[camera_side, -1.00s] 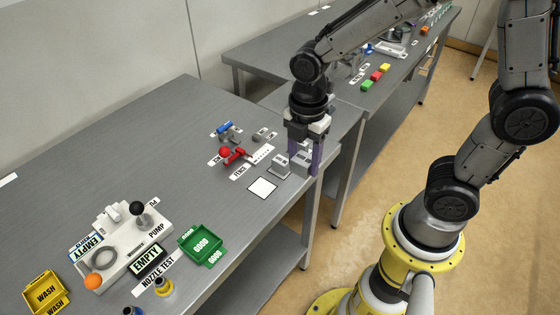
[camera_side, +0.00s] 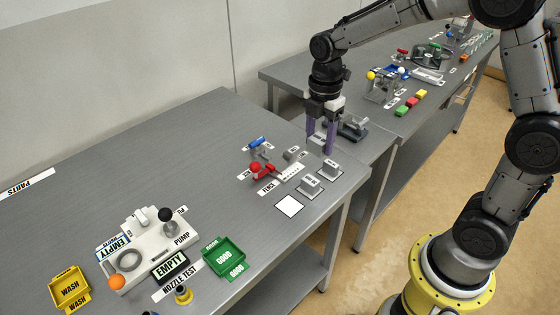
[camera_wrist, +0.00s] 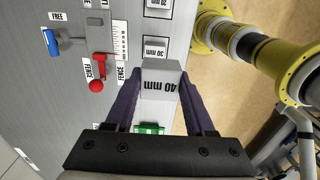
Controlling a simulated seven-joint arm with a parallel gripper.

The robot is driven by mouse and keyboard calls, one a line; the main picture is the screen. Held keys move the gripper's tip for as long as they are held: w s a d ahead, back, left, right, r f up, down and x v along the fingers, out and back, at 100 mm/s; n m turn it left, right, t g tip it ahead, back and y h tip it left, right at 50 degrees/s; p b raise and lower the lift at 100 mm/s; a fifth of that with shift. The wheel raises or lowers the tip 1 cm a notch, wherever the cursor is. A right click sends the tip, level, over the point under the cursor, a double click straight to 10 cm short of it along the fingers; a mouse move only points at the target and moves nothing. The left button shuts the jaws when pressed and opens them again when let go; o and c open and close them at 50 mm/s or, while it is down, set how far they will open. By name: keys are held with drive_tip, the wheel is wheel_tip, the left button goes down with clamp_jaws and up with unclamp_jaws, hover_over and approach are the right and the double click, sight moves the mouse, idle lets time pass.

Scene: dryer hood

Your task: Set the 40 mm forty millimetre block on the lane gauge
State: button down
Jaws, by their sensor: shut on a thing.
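My gripper (camera_wrist: 160,105) is shut on the 40 mm block (camera_wrist: 162,82), a grey block whose lettering reads upside down in the wrist view. In the side view my gripper (camera_side: 319,148) has its purple fingers pointing down over the back right of the bench. The lane gauge is not labelled by name. A white ruled strip (camera_wrist: 120,40) lies beside a red lever (camera_wrist: 97,42) with FENCE labels, left of the held block. The strip also shows in the side view (camera_side: 291,172), in front of and left of my gripper.
Two grey blocks with labels (camera_side: 310,185) (camera_side: 329,168) stand near the bench's right edge. A white square (camera_side: 289,206) lies in front of them. A blue handle (camera_side: 257,142) is behind the red lever. The pump unit (camera_side: 150,245) and green tray (camera_side: 223,257) are front left.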

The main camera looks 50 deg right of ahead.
drive_tip(key=w+f, duration=0.4)
drive_tip(key=w, duration=0.4)
hover_over(279, 163)
drive_tip(key=s, duration=0.1)
wheel_tip(279, 163, down, 5)
drive_tip(key=shift+r, duration=0.15)
drive_tip(key=shift+w+f, duration=0.5)
drive_tip(key=shift+f, duration=1.55)
drive_tip(key=shift+f, duration=0.15)
drive_tip(key=shift+c, duration=1.3)
unclamp_jaws()
